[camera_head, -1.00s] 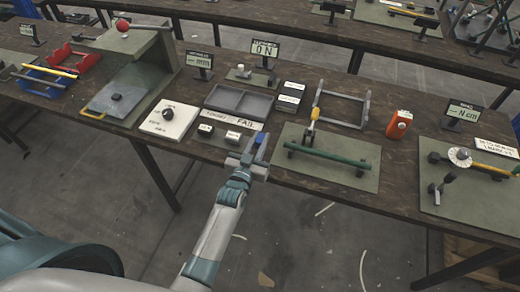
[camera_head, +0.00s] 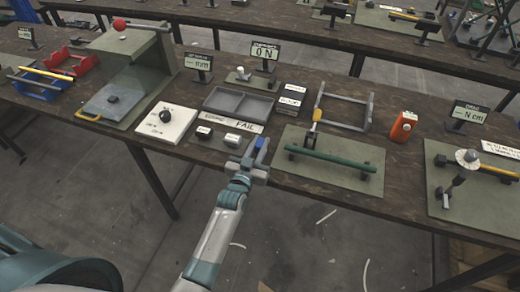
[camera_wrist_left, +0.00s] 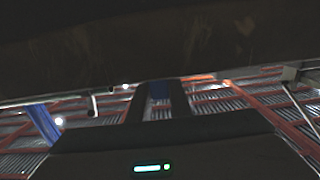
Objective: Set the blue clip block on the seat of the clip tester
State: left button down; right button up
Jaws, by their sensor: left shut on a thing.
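My left gripper (camera_head: 257,151) is shut on the blue clip block (camera_head: 260,144), at the front edge of the bench. The block also shows between the dark fingers in the left wrist view (camera_wrist_left: 160,90), small and partly hidden. A small grey-green stand with a short post (camera_head: 241,75), which looks like the clip tester, is at the back by the "0 N" display (camera_head: 264,53). Its seat is too small to make out clearly. The gripper is well in front of it. My right gripper is not in view.
Between gripper and stand lie a grey two-part tray (camera_head: 239,113) with a FAIL label and two small blocks (camera_head: 232,138). A green mat with a green bar (camera_head: 331,159) is to the right, a white plate with a black knob (camera_head: 166,117) to the left.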

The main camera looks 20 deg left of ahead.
pick_arm(q)
jog(key=shift+f, duration=0.55)
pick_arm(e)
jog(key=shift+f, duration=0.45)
pick_arm(q)
jog(key=shift+f, duration=0.15)
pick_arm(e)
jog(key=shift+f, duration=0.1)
pick_arm(q)
jog(key=c, duration=1.6)
grip_release()
jog(key=shift+b, duration=0.3)
